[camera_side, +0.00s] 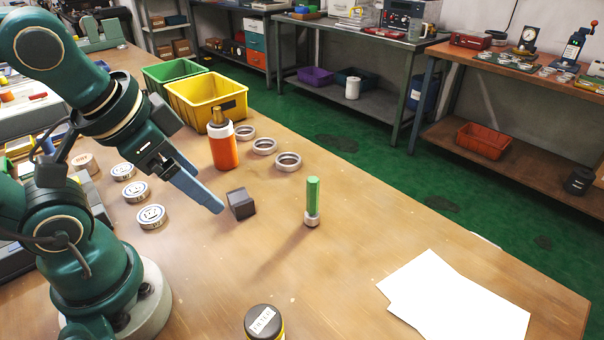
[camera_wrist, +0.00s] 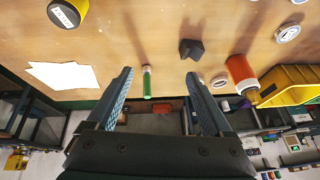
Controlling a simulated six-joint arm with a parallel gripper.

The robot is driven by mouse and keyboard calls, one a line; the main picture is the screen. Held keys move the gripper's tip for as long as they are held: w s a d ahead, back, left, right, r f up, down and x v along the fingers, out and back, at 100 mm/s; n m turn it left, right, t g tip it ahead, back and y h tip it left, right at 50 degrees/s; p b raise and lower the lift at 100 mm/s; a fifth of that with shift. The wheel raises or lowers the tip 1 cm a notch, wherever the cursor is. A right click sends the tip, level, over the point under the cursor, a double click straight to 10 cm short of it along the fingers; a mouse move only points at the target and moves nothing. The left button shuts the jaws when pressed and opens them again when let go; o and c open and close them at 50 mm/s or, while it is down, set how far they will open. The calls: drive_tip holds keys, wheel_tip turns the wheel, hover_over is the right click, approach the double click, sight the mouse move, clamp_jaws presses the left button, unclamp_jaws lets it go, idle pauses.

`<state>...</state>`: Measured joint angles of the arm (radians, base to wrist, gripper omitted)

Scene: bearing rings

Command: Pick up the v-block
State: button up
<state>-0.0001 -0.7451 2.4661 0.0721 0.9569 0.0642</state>
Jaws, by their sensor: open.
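The v-block (camera_side: 241,204) is a small dark grey block standing on the wooden table, close to my fingertips in the side view. In the wrist view the v-block (camera_wrist: 191,48) lies beyond the fingertips, nearer the right finger, with a notch in its outline. My gripper (camera_side: 219,208) is above the table at the left of the v-block. In the wrist view my gripper (camera_wrist: 159,72) shows two blue fingers spread wide with nothing held between them. In the side view the two fingers overlap, so the gap between them is hidden.
White paper (camera_side: 440,300) and a dark-lidded jar (camera_side: 263,322) are in front. Bare table surrounds the v-block.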

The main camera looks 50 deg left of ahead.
drive_tip(key=w+a+f+m+g+y, duration=0.1)
drive_tip(key=w+a+m+g+y, duration=0.1)
drive_tip(key=a+m+g+y, duration=0.3)
drive_tip(key=m+y, duration=0.6)
drive_tip(key=m, duration=0.4)
hover_over(245, 206)
drive_tip(key=d, duration=0.1)
wheel_tip(245, 206, down, 7)
drive_tip(key=f+m, duration=0.1)
drive_tip(key=d+f+m+t+y, duration=0.1)
drive_tip(key=f, duration=0.1)
drive_tip(key=d+f+m+t, duration=0.1)
drive_tip(key=f, duration=0.1)
drive_tip(key=shift+f+m+y, duration=0.2)
drive_tip(key=shift+m+y, duration=0.1)
drive_tip(key=shift+s+d+f+m, duration=0.1)
drive_tip(key=shift+s+f+m, duration=0.2)
drive_tip(key=shift+f, duration=0.2)
drive_tip(key=shift+x, duration=2.4)
drive_tip(key=shift+c, duration=0.3)
clamp_jaws()
